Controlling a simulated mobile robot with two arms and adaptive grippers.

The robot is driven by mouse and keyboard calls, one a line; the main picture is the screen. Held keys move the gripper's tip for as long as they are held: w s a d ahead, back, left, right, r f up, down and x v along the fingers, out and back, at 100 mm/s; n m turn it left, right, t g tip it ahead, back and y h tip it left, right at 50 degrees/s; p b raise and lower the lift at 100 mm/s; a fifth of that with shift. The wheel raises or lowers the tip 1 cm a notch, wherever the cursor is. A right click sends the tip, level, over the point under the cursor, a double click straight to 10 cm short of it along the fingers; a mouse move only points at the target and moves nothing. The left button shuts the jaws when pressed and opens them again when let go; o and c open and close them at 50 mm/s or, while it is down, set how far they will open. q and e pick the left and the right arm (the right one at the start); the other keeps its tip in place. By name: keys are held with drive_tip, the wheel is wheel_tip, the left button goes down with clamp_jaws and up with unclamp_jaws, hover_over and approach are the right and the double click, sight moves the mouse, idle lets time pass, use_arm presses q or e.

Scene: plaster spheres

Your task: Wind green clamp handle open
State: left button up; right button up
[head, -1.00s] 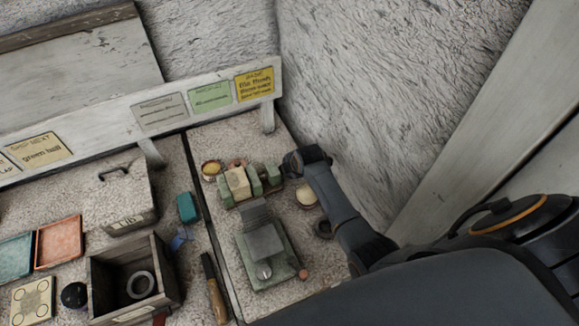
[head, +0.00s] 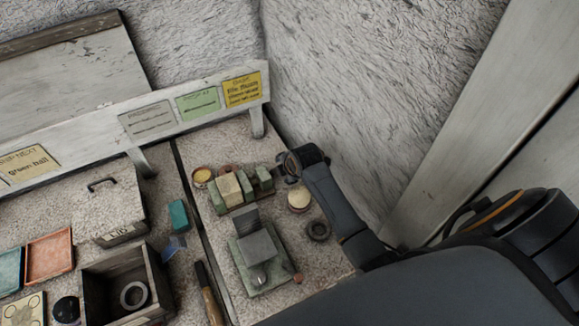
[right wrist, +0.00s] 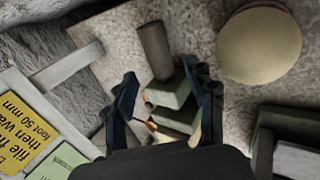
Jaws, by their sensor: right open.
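A green clamp (head: 264,180) stands on the bench with a cream block (head: 229,188) between its green jaws. My right gripper (head: 287,165) is beside the clamp's right end, reaching in from the right. In the right wrist view my right gripper (right wrist: 166,95) is open, its dark fingers spread on both sides of stepped green blocks (right wrist: 172,95). A grey-brown cylinder (right wrist: 155,50) stands beyond these blocks, apart from the fingers. I cannot tell whether it is the handle, or whether a finger touches the green part. My left gripper is not in view.
A green-based fixture with a grey block (head: 258,244) stands in front of the clamp. A pale round disc (head: 299,199) and a dark ring (head: 318,230) lie near my right arm. A wooden box (head: 97,296) stands left. The plaster wall (head: 370,90) rises close behind.

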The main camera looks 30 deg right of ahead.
drive_tip(key=v, duration=0.6)
drive_tip(key=shift+s+r, duration=0.2)
drive_tip(key=shift+r, duration=0.05)
idle(0.3)
